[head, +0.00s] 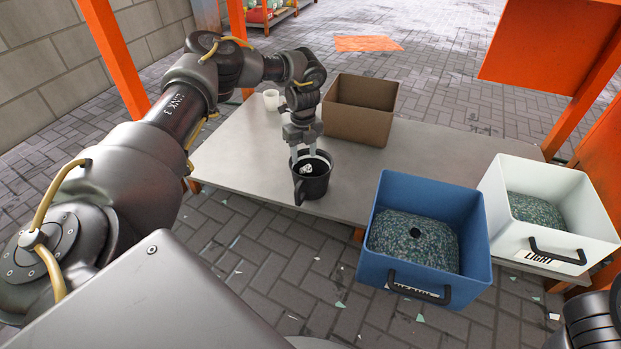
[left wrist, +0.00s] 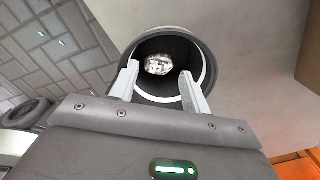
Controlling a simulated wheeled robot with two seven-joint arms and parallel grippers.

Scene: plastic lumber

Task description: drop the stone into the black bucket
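The black bucket (head: 313,184) stands near the front edge of the grey table, with its handle toward me. The small pale stone (head: 306,168) shows within the bucket's mouth. In the left wrist view the stone (left wrist: 159,64) shows against the bucket's dark inside, beneath the white-edged rim (left wrist: 205,72). My left gripper (head: 304,158) points down at the bucket's mouth. In the left wrist view its fingers (left wrist: 161,80) are apart, with a gap on each side of the stone. I cannot tell whether the stone rests on the bottom. My right gripper is out of view.
A brown open box (head: 357,124) and a white cup (head: 271,100) stand behind the bucket on the table (head: 234,157). A blue bin (head: 376,268) and a white bin (head: 500,222), both with speckled contents, stand to the right. Orange posts flank the area.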

